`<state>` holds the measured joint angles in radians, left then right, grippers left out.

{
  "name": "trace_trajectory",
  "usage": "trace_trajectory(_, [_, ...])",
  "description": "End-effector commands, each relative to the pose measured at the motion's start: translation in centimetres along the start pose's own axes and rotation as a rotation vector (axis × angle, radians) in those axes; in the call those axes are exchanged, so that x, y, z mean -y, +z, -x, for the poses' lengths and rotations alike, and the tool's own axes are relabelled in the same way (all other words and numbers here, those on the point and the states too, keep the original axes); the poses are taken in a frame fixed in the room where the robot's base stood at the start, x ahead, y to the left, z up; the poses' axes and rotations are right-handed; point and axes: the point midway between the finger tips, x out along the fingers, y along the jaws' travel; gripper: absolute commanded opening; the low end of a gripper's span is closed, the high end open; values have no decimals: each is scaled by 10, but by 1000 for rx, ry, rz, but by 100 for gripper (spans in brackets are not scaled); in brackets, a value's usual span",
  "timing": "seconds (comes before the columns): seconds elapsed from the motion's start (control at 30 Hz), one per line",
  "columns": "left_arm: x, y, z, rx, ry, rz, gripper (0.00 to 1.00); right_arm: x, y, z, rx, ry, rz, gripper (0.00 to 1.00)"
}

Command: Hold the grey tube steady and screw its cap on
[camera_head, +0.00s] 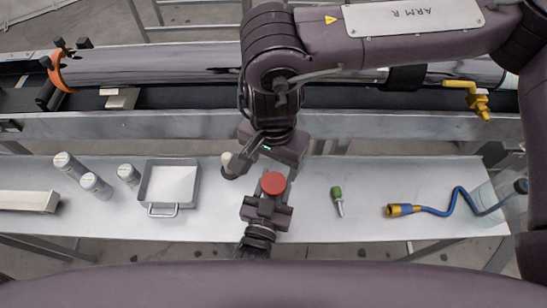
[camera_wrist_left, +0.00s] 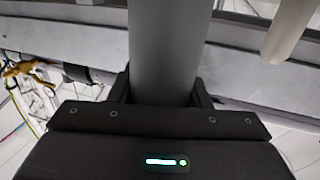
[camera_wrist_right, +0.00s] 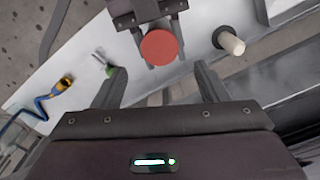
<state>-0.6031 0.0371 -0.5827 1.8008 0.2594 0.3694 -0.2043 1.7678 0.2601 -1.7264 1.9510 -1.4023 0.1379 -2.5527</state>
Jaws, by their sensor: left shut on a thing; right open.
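The grey tube (camera_wrist_left: 165,45) stands between the fingers of my left gripper (camera_head: 265,210), which is shut on it. A round red cap (camera_head: 273,183) sits at the tube's top end in the head view. It also shows in the right wrist view (camera_wrist_right: 160,47), in front of my left gripper. I cannot tell how far it is threaded on. My right gripper (camera_wrist_right: 158,70) is open, with its fingers to either side of the red cap in its own view. It appears apart from the cap, and nothing is between its fingers.
A beige peg with a dark collar (camera_wrist_right: 231,42) stands close by. The white table (camera_head: 330,225) also bears a grey tray (camera_head: 149,193), several grey cylinders (camera_head: 68,164), a green-handled piece (camera_head: 336,192) and a blue hose (camera_head: 440,212). A rail (camera_head: 180,126) runs behind.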

Motion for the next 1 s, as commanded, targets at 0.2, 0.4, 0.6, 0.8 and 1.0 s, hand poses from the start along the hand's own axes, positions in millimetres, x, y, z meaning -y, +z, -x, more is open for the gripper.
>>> trace_trajectory(0.2, [0,-1,0,-1,0,0,0,0,0,3,0,0,83,67])
trace_trajectory(0.4, [0,-1,0,-2,0,0,0,0,0,3,0,1,82,67])
trace_trajectory(0.6, [0,-1,0,-2,0,0,0,-1,0,-9,2,4,80,67])
trace_trajectory(0.8, [0,-1,0,-2,0,0,0,-1,1,-40,3,4,80,67])
trace_trajectory(1.0, [0,-1,0,-2,0,0,0,-1,0,-66,2,3,79,67])
